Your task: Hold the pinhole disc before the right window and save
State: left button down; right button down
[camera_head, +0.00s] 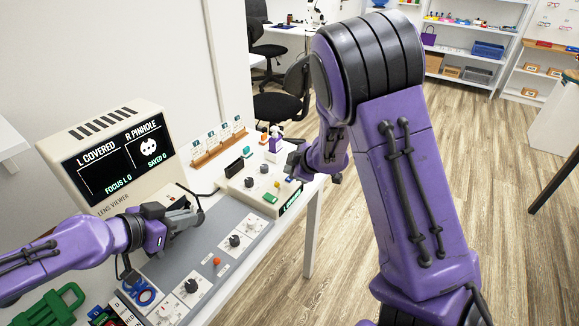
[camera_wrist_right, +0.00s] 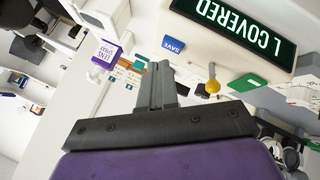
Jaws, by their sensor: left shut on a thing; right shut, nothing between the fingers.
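The lens viewer (camera_head: 105,120) stands at the left in the head view; its screen (camera_head: 115,160) reads L COVERED, R PINHOLE, SAVED 0. My left gripper (camera_head: 192,213) is shut at the viewer's front, on what I take to be the pinhole disc; the disc is mostly hidden there, and so is the right window. My right gripper (camera_head: 291,168) is shut and empty above the control box (camera_head: 240,190). In the right wrist view its closed fingers (camera_wrist_right: 155,75) point towards the box, just beside the blue SAVE button (camera_wrist_right: 173,45), apparently not touching it.
The box also has a yellow knob (camera_wrist_right: 211,87) and a green button (camera_wrist_right: 247,82). A grey panel with knobs (camera_head: 190,287) lies in front of the viewer. A card rack (camera_head: 218,150) and a purple-and-white bottle (camera_head: 275,144) stand behind the box. Shelves line the back.

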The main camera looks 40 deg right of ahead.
jog(key=shift+f, duration=0.15)
dwell(0.3)
jog(key=shift+f, duration=0.3)
jog(key=shift+f, duration=0.4)
dwell(0.4)
jog(key=shift+r, duration=0.85)
jog(key=shift+r, duration=2.5)
